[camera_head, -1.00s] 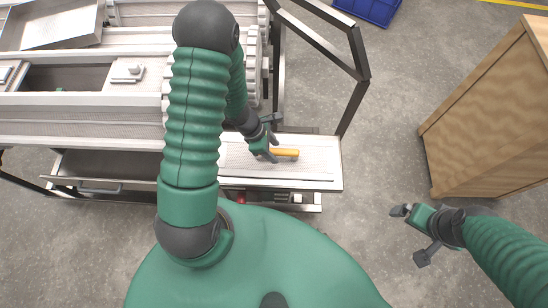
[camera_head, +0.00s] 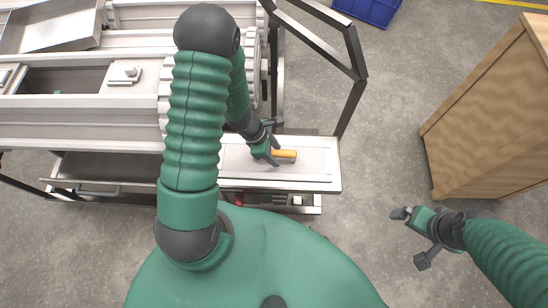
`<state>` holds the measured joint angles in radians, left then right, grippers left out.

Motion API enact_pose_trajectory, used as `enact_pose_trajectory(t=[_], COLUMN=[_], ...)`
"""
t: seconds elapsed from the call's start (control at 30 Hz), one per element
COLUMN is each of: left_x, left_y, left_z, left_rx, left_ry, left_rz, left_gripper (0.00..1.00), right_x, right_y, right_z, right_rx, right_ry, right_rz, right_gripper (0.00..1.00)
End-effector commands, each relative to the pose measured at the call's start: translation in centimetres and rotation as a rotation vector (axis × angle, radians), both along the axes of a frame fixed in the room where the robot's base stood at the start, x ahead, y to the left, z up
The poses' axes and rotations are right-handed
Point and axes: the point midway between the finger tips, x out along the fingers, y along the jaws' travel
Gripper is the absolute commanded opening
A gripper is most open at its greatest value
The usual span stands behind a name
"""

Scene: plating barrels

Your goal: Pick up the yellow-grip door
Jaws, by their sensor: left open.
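The door is a light grey perforated panel (camera_head: 315,173) with a yellow grip (camera_head: 287,154). It lies flat on the shelf at the front right of the metal frame. My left gripper (camera_head: 277,147) is open at the left end of the yellow grip, with its fingers close to it. Part of the grip is hidden by the gripper, and my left arm hides the panel's left end. I cannot tell whether the fingers touch the grip. My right gripper (camera_head: 410,238) is open and empty over the floor at the right, away from the door.
The grey plating barrel machine (camera_head: 80,120) fills the left. A dark metal frame (camera_head: 347,90) rises behind the shelf. A wooden cabinet (camera_head: 490,110) stands at the right, and a blue crate (camera_head: 368,10) at the top. Floor between shelf and cabinet is clear.

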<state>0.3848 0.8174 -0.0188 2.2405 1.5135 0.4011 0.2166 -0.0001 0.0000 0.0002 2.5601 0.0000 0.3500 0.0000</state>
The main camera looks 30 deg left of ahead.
Motion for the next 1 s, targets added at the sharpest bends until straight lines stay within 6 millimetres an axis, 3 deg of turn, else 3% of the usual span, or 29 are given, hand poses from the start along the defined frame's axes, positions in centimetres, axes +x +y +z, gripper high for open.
enact_pose_trajectory(t=[0.13,0.5,1.0], left_x=[0.00,-0.01,-0.01], left_y=[0.09,0.13,0.10], left_z=[-0.03,-0.04,-0.06], left_rx=[-0.001,-0.002,-0.001], left_ry=[0.000,0.001,0.000], left_rz=[0.000,0.001,0.000], left_gripper=[0.48,0.00,0.00], right_x=[0.01,0.00,0.00], right_y=[-0.02,-0.01,-0.01], right_z=[0.02,0.02,0.01], right_rx=[0.000,0.000,0.000], right_ry=[0.000,0.000,0.000], right_rz=[-0.001,0.000,0.000], right_gripper=[0.98,0.98,0.98])
